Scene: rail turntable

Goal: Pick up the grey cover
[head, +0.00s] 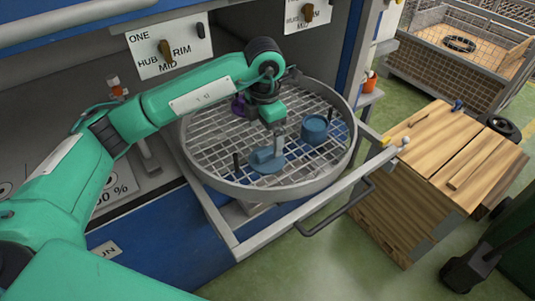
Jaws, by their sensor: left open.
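A round grey turntable (222,180) with a wire-mesh floor sits on a pulled-out rail frame. My left gripper (279,140) points down over its middle, with its jaws open. Just below and left of the fingertips lies a blue-grey part (266,158) with a flat round base and a raised body; it is the nearest match to the grey cover. The fingertips look very close to it; I cannot tell if they touch. A blue cylindrical part (315,128) stands to the right on the mesh. A purple part (238,106) is at the back left, partly behind my arm. My right gripper is out of view.
Dark upright pins rise from the mesh near the parts. The rail frame's handle (335,208) juts out at the front. A wooden crate (448,160) stands to the right, and a mesh cage (440,80) behind it. Green floor is clear in front.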

